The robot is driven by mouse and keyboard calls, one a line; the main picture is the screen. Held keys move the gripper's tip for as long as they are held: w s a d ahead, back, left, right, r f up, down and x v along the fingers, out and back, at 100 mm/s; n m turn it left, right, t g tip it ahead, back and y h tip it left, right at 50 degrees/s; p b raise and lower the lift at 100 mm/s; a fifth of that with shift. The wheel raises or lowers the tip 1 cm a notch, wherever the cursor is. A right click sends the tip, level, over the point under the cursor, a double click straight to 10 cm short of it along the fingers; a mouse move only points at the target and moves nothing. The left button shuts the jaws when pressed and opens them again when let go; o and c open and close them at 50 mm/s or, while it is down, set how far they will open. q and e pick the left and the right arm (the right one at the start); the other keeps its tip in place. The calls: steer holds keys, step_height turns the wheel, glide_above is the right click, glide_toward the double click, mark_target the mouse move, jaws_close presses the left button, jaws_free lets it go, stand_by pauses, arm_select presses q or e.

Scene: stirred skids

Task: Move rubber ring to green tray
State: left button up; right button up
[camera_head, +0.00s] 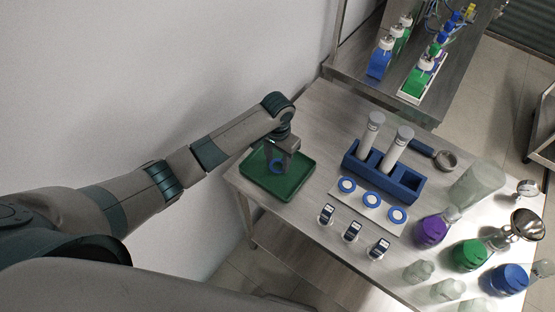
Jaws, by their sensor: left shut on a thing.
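My left arm reaches in from the left, and its gripper (279,157) points down over the green tray (300,184). The gripper is shut on a blue rubber ring (276,167), which shows just below the fingers, within the tray's outline. I cannot tell whether the ring touches the tray floor. My right gripper is not in view.
A blue rack (408,187) holds two grey cylinders behind the rings. Three small devices (352,231) stand in front of them. Flasks with purple, green and blue contents (470,255) and clear glassware crowd the right side. A wall borders the table's left; a bottle shelf stands behind.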

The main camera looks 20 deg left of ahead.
arm_select(q)
steer(key=shift+f, duration=0.45)
steer(key=o, duration=0.9)
steer(key=shift+r, duration=0.1)
steer(key=shift+r, duration=3.4)
